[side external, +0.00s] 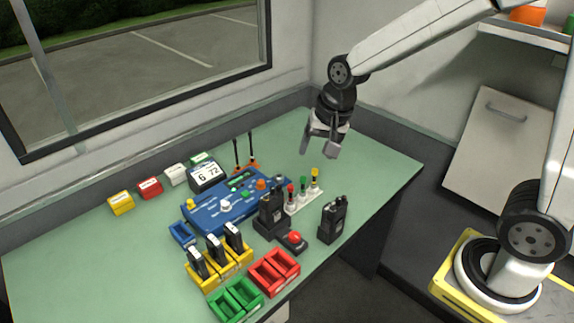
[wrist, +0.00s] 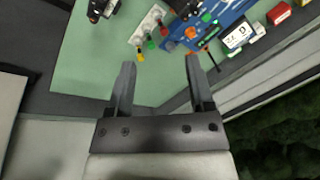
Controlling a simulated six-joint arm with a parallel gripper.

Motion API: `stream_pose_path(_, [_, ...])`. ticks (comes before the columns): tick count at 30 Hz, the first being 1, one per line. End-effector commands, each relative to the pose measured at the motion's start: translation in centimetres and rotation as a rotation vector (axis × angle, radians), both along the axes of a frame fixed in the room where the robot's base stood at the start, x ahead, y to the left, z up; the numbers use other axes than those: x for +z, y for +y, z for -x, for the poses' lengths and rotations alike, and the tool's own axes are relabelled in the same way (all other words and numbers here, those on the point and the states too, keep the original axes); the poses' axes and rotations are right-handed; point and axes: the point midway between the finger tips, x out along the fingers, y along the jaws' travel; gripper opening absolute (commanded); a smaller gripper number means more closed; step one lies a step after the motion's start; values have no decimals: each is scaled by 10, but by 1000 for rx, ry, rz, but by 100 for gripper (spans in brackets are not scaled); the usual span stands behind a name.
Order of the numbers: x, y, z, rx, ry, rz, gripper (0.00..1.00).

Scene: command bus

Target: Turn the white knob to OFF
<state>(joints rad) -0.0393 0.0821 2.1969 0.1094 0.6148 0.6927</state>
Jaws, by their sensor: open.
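The blue control panel (side external: 200,218) lies on the green table. The white knob (side external: 225,206) stands on its front middle part; its pointer is too small to read. My gripper (side external: 318,148) is open and empty, pointing down above the table, to the right of the panel and well apart from the knob. In the wrist view my gripper's two fingers (wrist: 160,66) are spread with nothing between them. Part of the blue panel (wrist: 215,22) shows at the top of that view, with an orange knob (wrist: 190,32); I cannot make out the white knob there.
A white rack of coloured plugs (side external: 303,198) and black radios (side external: 332,220) stand right of the panel. Yellow (side external: 205,281), green (side external: 236,299) and red (side external: 274,272) holders are in front. A calendar (side external: 207,177) and two antennas stand behind. The table's right end is clear.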

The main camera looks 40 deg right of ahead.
Motion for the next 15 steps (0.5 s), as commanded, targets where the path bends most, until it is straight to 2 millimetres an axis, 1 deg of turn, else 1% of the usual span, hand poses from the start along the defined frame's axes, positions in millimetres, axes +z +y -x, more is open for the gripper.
stream_pose_path(1, [0, 4, -11, -66, 5, -25, 68])
stream_pose_path(3, [1, 8, -24, -165, 11, -61, 68])
stream_pose_path(15, [0, 37, -95, -723, 75, -276, 68])
